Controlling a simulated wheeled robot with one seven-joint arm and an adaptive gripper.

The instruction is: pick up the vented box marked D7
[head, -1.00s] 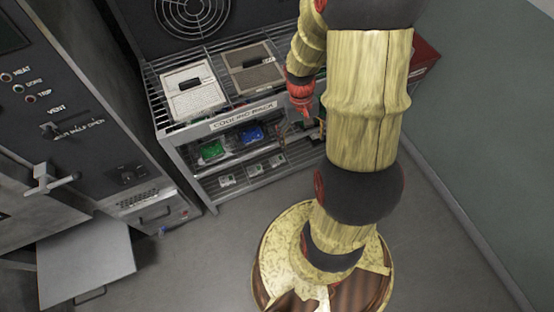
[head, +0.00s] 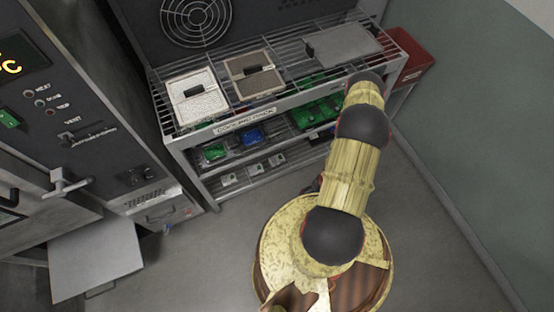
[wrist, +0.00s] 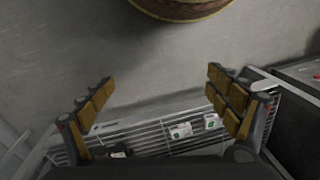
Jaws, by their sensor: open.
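My gripper (wrist: 160,80) is open and empty in the wrist view, its two padded fingers wide apart. Beyond the fingers is a wire shelf with small white boxes with green parts, one near the middle (wrist: 180,130) and one by the right finger (wrist: 211,121). In the head view, small pale boxes (head: 254,169) stand in a row on the rack's bottom shelf. A white perforated box (head: 194,95) and a tan perforated box (head: 253,77) lie on the top shelf. No D7 mark is readable on any box. My gripper is hidden in the head view.
The cooling rack (head: 246,126) also holds a grey flat panel (head: 342,46) on top and green and blue items (head: 252,135) on the middle shelf. A red bin (head: 411,55) stands at its right. An oven-like cabinet (head: 75,110) stands left. The floor in front is clear.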

